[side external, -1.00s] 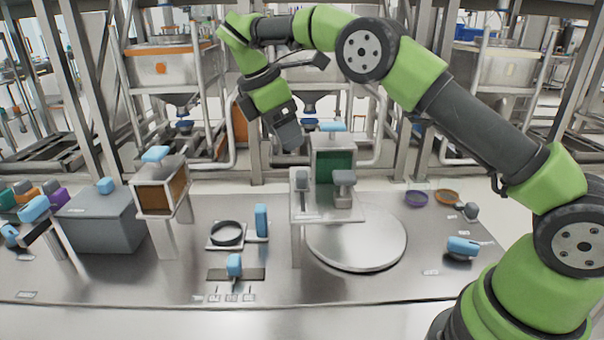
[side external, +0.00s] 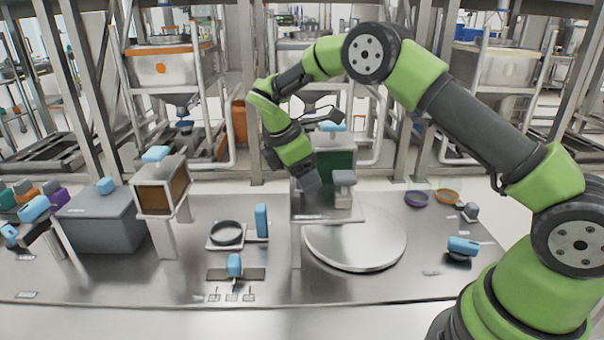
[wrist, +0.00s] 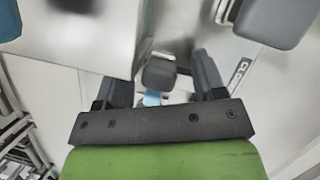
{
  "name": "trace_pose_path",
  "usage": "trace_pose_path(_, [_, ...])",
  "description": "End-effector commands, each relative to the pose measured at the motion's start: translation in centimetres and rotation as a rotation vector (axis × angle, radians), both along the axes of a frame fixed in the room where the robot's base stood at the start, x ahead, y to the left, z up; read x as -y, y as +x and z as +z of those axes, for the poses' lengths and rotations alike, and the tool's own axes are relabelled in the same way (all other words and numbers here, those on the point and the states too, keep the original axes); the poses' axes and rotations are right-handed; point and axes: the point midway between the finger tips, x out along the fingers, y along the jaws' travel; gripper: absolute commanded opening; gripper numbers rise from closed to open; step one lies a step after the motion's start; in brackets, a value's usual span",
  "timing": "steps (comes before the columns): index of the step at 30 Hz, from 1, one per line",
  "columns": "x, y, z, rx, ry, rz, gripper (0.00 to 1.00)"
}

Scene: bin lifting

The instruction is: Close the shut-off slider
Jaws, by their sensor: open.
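The raised metal stand (side external: 325,218) carries grey blocks. The block on its right (side external: 344,178) shows in the side view. The block on its left, likely the slider handle, is hidden behind my gripper (side external: 310,182). In the wrist view, a small grey block (wrist: 158,72) shows between the spread fingers of my gripper (wrist: 162,82), and I see no grip on it. I cannot tell how far below the fingertips it is. A label with partly readable letters (wrist: 240,74) lies right of the fingers.
A large grey block (wrist: 272,20) is at the wrist view's upper right. A green-fronted box (side external: 338,165) stands behind the stand. A round plate (side external: 365,242) lies below it. A blue upright handle (side external: 261,220) and black ring (side external: 227,233) are to the left.

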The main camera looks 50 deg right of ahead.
Motion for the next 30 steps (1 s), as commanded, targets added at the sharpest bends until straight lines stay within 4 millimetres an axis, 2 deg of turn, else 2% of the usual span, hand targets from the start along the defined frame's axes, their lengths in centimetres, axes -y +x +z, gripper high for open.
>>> trace_pose_path(6, [0.0,0.0,0.0,0.0,0.0,0.0,0.64])
trace_pose_path(8, [0.0,0.0,0.0,0.0,0.0,0.0,0.52])
trace_pose_path(12, [0.0,0.0,0.0,0.0,0.0,-0.001,0.2])
trace_pose_path(15, [0.0,0.0,0.0,0.0,0.0,-0.001,0.0])
trace_pose_path(20, [-0.5,-0.5,0.1,-0.002,-0.001,0.001,0.0])
trace_pose_path(30, [-3.5,-3.5,0.1,-0.002,-0.001,0.004,0.0])
